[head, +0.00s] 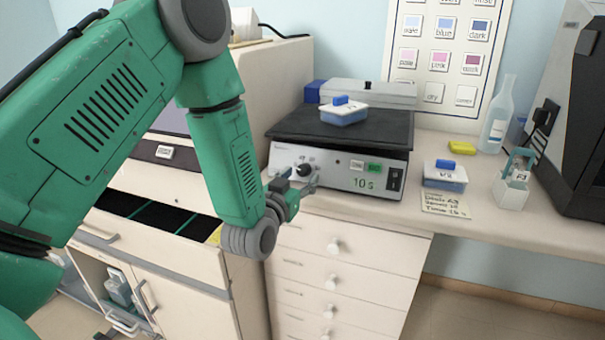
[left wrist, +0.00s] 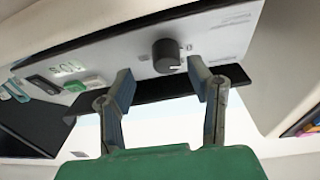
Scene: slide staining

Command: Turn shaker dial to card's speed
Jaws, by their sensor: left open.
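The shaker (head: 285,157) stands on the counter with a dark platform and a pale front panel. In the left wrist view the dial (left wrist: 167,55) shows a light pointer mark, with the panel appearing turned over. My left gripper (head: 303,188) is open in front of the dial. In the wrist view its fingertips (left wrist: 160,77) are on either side of the dial, without visible contact. The handwritten card (head: 447,204) lies on the counter right of the shaker; its figures are too small to read surely.
A slide holder (head: 513,182), a bottle (head: 496,115) and a yellow block (head: 462,148) are farther right.

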